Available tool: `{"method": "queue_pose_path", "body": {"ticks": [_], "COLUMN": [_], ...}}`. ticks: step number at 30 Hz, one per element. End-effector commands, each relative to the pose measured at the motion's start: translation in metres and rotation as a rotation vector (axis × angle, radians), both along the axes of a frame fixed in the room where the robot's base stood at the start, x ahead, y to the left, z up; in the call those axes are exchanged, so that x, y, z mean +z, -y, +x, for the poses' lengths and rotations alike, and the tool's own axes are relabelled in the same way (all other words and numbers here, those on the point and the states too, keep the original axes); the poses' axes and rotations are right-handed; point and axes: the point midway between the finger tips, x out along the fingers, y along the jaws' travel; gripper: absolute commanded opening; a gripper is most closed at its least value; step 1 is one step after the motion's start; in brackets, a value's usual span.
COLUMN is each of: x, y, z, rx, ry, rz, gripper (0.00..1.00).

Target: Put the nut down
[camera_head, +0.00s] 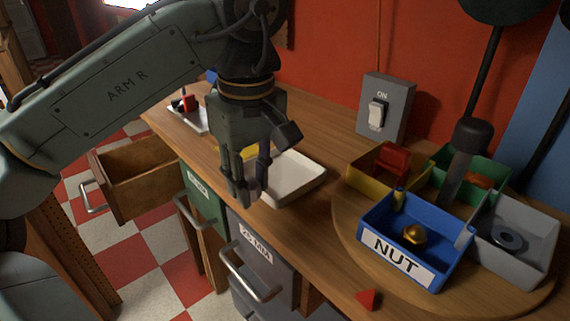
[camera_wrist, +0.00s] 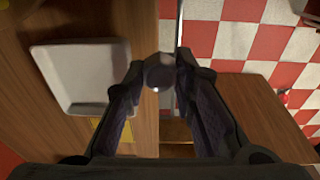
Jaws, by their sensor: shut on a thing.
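My gripper (camera_head: 246,192) is shut on a small dark rounded piece (camera_wrist: 160,72), seen between the fingertips in the wrist view. The fingers hide it in the head view, and I cannot tell from its shape whether it is a nut. The gripper points down near the counter's front edge, just left of a white tray (camera_head: 303,178). The tray also shows, empty, at the left of the wrist view (camera_wrist: 48,75). A gold nut (camera_head: 415,234) lies in the blue bin (camera_head: 444,262) labelled NUT.
Yellow (camera_head: 360,182), green (camera_head: 488,167) and grey (camera_head: 530,272) bins stand with the blue one on a round wooden board (camera_head: 350,235). A red wedge (camera_head: 367,299) lies at its front. A wooden drawer (camera_head: 145,180) stands open at left. A switch box (camera_head: 386,105) is at the back.

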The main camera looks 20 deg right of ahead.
Motion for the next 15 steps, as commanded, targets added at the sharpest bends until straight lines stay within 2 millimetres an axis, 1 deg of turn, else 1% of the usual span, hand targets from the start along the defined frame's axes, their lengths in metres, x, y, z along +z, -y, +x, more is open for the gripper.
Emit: {"method": "queue_pose_path", "body": {"ticks": [1, 9, 12, 15], "x": [0.002, -0.003, -0.006, -0.008], "y": [0.011, 0.059, 0.071, 0.079], "z": [0.009, 0.061, 0.074, 0.082], "rx": [-0.004, -0.001, 0.000, -0.001], "ry": [-0.003, 0.000, 0.001, 0.001], "rz": [-0.001, 0.002, 0.001, 0.001], "gripper": [0.00, 0.00, 0.00, 0.00]}}
